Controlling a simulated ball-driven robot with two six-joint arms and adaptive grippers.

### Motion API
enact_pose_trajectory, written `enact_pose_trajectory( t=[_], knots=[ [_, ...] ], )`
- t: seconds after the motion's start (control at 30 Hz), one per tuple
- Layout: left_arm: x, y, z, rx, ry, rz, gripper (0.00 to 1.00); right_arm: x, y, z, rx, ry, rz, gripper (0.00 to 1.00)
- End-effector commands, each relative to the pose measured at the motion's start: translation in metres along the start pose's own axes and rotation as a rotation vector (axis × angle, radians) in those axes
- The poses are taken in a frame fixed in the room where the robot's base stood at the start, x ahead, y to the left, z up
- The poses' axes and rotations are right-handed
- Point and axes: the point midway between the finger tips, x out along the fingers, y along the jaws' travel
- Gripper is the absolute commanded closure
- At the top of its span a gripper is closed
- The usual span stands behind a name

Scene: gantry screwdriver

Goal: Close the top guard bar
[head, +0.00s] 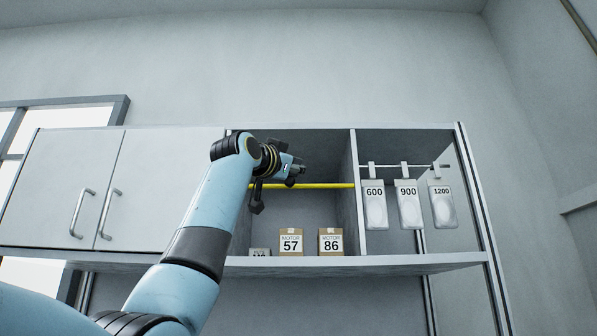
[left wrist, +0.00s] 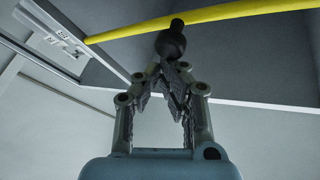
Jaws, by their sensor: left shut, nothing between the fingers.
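The yellow guard bar (head: 325,185) runs level across the middle cabinet compartment, in front of its opening. It also crosses the top of the left wrist view (left wrist: 225,13). There a dark round knob (left wrist: 171,43) hangs just below the bar. My left gripper (left wrist: 166,72) is shut and empty, its fingertips close under the knob; I cannot tell whether they touch it. In the head view my left gripper (head: 292,171) is at the bar's left part, and my own wrist hides the bar's left end. My right gripper is out of view.
The compartment holds boxes marked 57 (head: 291,242) and 86 (head: 331,242) and a partly hidden smaller box (head: 260,252). To the right, tags 600 (head: 375,208), 900 (head: 409,207) and 1200 (head: 443,207) hang from a rail. Closed doors (head: 160,190) are at left.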

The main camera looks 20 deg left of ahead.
Motion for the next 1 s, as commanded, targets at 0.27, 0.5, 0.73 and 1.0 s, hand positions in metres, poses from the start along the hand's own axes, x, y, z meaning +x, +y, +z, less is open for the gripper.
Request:
enact_pose_trajectory(
  t=[0.27,0.5,0.73,1.0],
  knots=[
    [-0.027,0.035,0.06,0.0,-0.001,0.001,1.0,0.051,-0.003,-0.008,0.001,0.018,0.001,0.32],
    [-0.04,0.056,0.095,-0.001,-0.001,0.001,1.0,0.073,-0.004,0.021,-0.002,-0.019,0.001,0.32],
    [-0.044,0.062,0.107,0.0,0.001,0.0,1.0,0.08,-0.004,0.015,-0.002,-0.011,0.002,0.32],
    [-0.044,0.063,0.108,0.0,-0.001,0.0,1.0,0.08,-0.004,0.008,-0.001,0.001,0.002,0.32]
  ],
)
